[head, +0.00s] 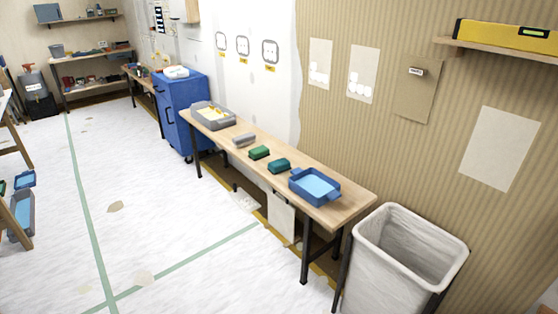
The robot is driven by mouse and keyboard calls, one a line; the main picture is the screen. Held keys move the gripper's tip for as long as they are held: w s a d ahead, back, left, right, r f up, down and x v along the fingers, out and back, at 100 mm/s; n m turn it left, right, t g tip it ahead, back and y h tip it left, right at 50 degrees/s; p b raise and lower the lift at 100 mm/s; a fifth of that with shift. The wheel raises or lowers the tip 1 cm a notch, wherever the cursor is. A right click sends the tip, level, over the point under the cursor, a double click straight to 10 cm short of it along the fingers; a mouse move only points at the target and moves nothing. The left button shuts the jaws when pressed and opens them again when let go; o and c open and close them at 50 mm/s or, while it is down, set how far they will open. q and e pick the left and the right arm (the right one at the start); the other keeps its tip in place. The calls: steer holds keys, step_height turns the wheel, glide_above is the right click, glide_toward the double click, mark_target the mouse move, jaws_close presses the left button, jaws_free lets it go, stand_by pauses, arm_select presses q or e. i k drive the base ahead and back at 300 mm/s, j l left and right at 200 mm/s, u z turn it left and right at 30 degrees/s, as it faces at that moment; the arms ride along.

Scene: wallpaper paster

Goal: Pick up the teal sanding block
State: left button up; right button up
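In the head view, a teal sanding block (279,165) lies on the long wooden bench (345,198) along the right wall. It sits between a green block (259,152) on its left and a blue tray (315,186) on its right, apart from both. A grey block (244,139) lies farther along the bench. Neither of my grippers shows in the view, so their state is hidden.
A lined waste bin (400,262) stands at the bench's near end. A grey tray (213,115) sits at the far end, near a blue cabinet (186,120). The sheet-covered floor (160,215) left of the bench is mostly clear. A shelf with a yellow level (505,36) juts out upper right.

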mark_target(282, 165)
steer(key=i+j, duration=0.25)
steer(key=i, duration=0.2)
steer(key=i+j, duration=0.3)
steer(key=i, duration=0.15)
steer(key=i+j, duration=0.25)
steer(key=i, duration=0.2)
